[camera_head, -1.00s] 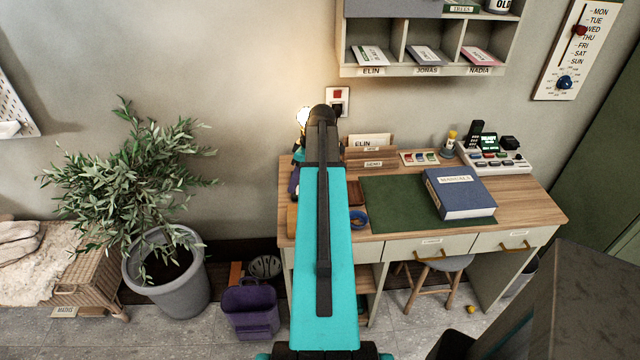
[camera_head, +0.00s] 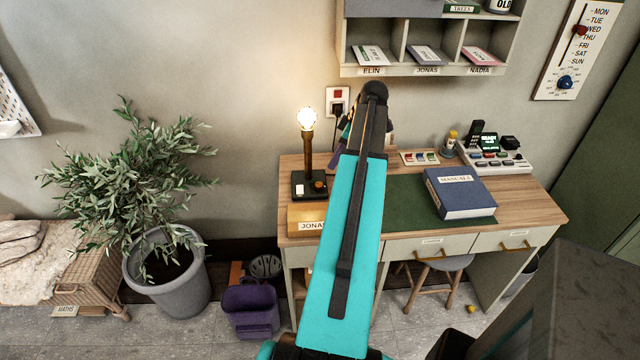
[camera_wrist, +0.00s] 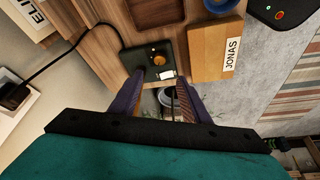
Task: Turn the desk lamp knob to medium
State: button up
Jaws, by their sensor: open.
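The desk lamp (camera_head: 308,160) stands at the desk's left end, with a brown post and a lit, bare bulb. Its black base (camera_head: 310,178) carries an orange-brown knob (camera_head: 319,185) on the right and a white switch (camera_head: 299,189) on the left. The knob's setting is too small to read. In the wrist view, the base (camera_wrist: 141,57) and the white switch (camera_wrist: 166,74) show just beyond my fingertips. My gripper (camera_wrist: 158,83) is open, with nothing visible between its purple fingers. In the head view my arm hides most of the gripper, which is right of the lamp.
A wooden box (camera_head: 300,221) labelled JONAS stands in front of the lamp. A wall socket (camera_head: 338,101) with a plugged cord is behind. A blue book (camera_head: 459,193) lies on the green mat (camera_head: 405,186). A mail shelf (camera_head: 430,67) hangs above the desk.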

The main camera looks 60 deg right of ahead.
aim_at(320, 184)
jog(key=shift+f, duration=0.15)
jog(key=shift+p+x, duration=1.95)
jog(key=shift+x, duration=4.8)
jog(key=shift+w, duration=0.15)
